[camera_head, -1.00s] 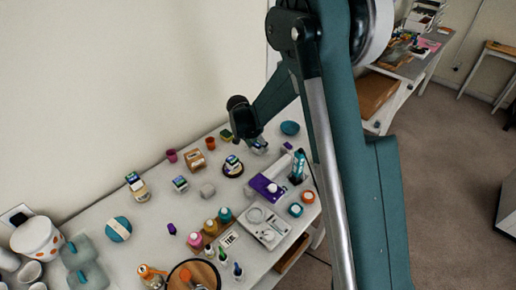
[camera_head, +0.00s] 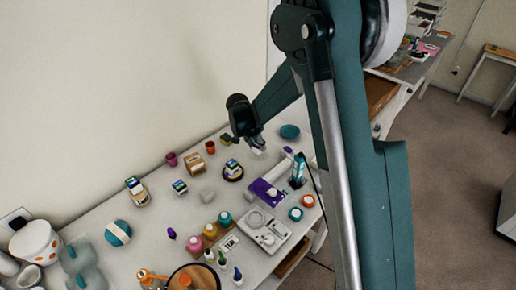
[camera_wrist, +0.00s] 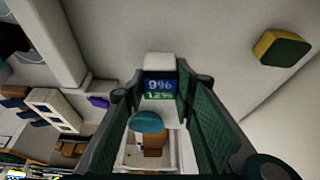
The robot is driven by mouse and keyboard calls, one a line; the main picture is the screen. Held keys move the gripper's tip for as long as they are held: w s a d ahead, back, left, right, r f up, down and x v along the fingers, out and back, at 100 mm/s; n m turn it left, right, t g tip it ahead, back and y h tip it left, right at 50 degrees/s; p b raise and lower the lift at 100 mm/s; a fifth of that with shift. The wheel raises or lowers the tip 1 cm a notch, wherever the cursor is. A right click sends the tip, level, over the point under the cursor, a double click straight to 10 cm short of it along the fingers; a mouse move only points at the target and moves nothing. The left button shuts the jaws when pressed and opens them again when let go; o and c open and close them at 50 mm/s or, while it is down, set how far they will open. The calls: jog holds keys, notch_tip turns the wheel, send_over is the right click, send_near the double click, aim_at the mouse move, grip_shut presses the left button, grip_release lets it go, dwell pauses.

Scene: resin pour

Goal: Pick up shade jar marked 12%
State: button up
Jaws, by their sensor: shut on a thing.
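In the wrist view my gripper (camera_wrist: 160,100) is shut on a small pale jar (camera_wrist: 160,61) with a white top. Its label shows a blue band reading 9% and a green band that seems to read 12%. In the head view my gripper (camera_head: 257,142) is at the far end of the table, with the pale jar (camera_head: 259,151) at its tips. I cannot tell there whether the jar clears the table. Similar jars with blue and green labels stand to the left: one on a dark round base (camera_head: 232,166), one small (camera_head: 180,186), one larger (camera_head: 137,188).
A teal bowl (camera_head: 289,131) lies just right of my gripper, a yellow-green sponge (camera_head: 226,138) to its left. A purple mat (camera_head: 262,188), a scale-like device (camera_head: 262,228) and several bottles (camera_head: 224,218) stand nearer. The wall runs close behind the table.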

jog(key=shift+r, duration=3.8)
